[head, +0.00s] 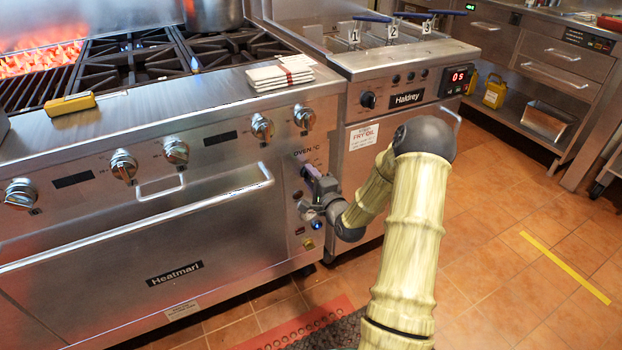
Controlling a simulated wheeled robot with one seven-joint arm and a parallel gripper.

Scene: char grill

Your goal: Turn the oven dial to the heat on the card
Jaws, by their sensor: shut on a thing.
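The oven dial is on the right end of the steel oven front (215,235), just under the "OVEN °C" lettering. My gripper (309,173) is at that panel, its fingers shut around the dial. The gripper and wrist cover most of the dial and its scale, so its pointer and setting cannot be read.
Folded white cloths (279,76) with a red band lie on the ledge above the dial. A yellow box (70,104) lies further left. Other knobs (262,127) line the front above the oven handle (150,218). A fryer (405,95) stands right. Tiled floor is clear at right.

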